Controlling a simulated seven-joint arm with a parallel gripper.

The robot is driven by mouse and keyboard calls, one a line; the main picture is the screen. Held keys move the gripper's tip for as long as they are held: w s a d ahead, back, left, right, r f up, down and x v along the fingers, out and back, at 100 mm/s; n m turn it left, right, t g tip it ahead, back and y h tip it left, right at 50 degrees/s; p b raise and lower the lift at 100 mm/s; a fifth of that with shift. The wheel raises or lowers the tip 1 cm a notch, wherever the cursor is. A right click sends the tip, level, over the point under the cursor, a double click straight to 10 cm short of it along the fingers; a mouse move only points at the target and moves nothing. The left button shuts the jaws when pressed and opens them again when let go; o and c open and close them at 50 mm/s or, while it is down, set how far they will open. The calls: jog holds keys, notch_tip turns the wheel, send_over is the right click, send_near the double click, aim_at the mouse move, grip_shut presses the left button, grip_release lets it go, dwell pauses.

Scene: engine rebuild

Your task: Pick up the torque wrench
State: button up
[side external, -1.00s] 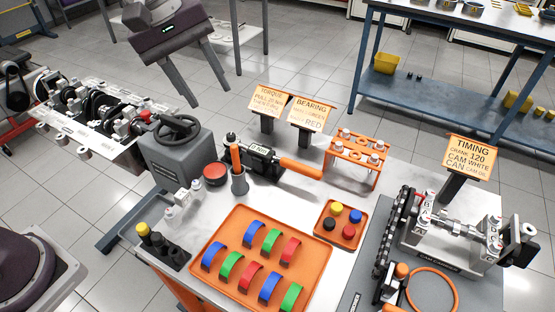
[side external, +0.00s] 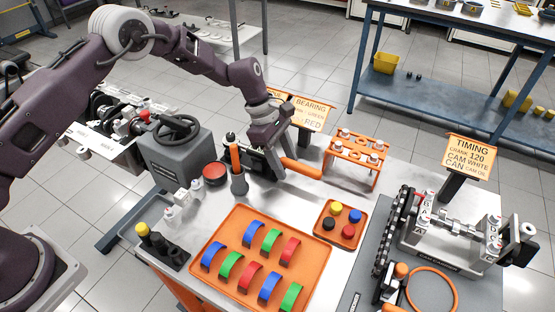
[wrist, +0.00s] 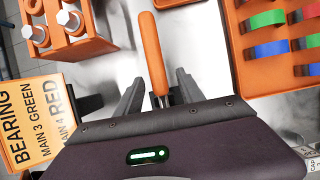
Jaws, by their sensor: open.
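The torque wrench lies on the metal bench. Its orange handle (side external: 302,168) shows in the side view, and its dark body is largely hidden behind my gripper. In the wrist view the handle (wrist: 152,50) points away from me, with a short metal shaft at its near end. My gripper (side external: 267,166) is down over the wrench's middle, just left of the handle. In the wrist view its two dark fingers (wrist: 160,93) are apart, one on each side of the wrench near the handle's base. I cannot tell whether they touch it.
An orange rack (side external: 358,144) stands right of the wrench. The bearing sign (side external: 312,112) stands close behind my gripper. An upright orange-handled tool (side external: 236,158) in a grey holder is close on the left. The orange tray (side external: 225,289) of coloured shells lies in front.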

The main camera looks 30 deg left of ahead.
grip_shut()
jog(key=shift+r, duration=0.1)
dwell(1.2)
